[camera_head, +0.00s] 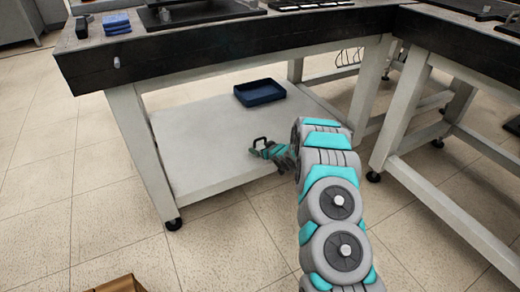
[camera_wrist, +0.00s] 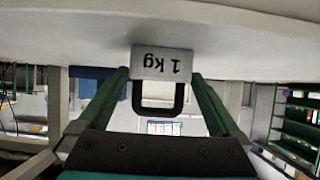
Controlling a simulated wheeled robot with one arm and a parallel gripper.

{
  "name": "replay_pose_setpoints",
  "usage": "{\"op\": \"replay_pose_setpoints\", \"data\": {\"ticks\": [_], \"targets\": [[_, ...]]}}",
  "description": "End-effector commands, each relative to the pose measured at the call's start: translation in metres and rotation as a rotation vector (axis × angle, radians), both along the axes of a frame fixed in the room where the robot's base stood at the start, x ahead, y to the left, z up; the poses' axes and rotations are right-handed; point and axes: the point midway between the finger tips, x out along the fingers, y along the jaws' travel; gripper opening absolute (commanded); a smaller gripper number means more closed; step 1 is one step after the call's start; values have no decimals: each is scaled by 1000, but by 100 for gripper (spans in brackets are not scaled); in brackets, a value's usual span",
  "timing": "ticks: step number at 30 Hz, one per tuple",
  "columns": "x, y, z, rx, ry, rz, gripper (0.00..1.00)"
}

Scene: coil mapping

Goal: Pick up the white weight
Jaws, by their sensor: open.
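The white weight (camera_wrist: 161,62), marked "1 kg" and seen upside down in the wrist view, has a black handle (camera_wrist: 158,97). It stands on the white lower shelf (camera_head: 205,155) of the table. My gripper (camera_head: 268,150) is open, low over the shelf's front part. In the wrist view its two green fingers reach along both sides of the weight, with the handle between them. Small gaps seem to remain, but contact is hard to judge. In the head view only the dark handle stands out; the white body blends with the shelf or is hidden by my gripper.
A dark blue tray (camera_head: 259,92) lies farther back on the shelf. The black-edged tabletop (camera_head: 215,50) overhangs the shelf, with white legs (camera_head: 143,150) at its corners. A second table (camera_head: 470,50) stands right. A brown box (camera_head: 120,284) is at the bottom left.

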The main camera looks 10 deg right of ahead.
Motion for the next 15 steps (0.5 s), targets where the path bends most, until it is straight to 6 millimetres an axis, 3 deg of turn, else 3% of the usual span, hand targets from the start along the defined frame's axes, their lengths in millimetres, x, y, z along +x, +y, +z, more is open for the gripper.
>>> {"op": "replay_pose_setpoints", "data": {"ticks": [6, 15], "targets": [[16, 5, -8, -1, -1, 1, 100], [18, 6, -9, 0, -1, 0, 100]]}}
